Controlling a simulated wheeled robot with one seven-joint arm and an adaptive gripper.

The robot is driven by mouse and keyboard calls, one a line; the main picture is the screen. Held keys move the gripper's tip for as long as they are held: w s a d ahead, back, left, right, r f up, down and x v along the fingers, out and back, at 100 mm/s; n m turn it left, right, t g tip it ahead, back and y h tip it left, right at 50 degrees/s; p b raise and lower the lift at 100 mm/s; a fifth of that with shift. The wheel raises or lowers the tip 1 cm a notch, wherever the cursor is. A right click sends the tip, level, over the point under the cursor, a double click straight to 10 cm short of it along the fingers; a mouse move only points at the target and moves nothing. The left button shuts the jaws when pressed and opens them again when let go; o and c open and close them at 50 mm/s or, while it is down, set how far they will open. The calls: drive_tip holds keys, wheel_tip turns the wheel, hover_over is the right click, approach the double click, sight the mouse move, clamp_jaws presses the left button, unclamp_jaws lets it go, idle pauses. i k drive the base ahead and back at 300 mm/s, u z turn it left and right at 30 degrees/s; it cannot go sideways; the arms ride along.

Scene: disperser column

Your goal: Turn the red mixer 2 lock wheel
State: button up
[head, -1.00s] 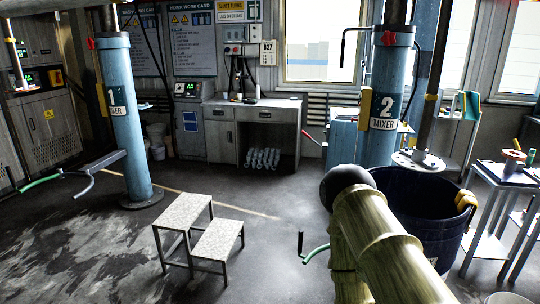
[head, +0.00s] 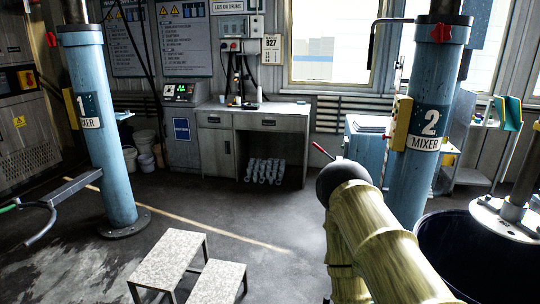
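The mixer 2 column (head: 418,165) is a blue upright cylinder at the right, with a "2 MIXER" label. Its red lock wheel (head: 441,33) is a small knob-like part near the top of the column, just under the dark collar. Nothing of mine touches it. My arm, pale yellow-green with a dark rounded joint, reaches up from the bottom, in front of and to the left of the column's lower part. My gripper is not visible in this view.
A dark mixing tub (head: 470,250) stands at the lower right, under a disc on a shaft. A grey step stool (head: 168,258) is at the bottom left of centre. The mixer 1 column (head: 104,130) stands left. Floor between stool and mixer 2 looks clear.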

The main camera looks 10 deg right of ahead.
sight(441, 33)
drive_tip(key=i, duration=2.05)
drive_tip(key=z, duration=0.65)
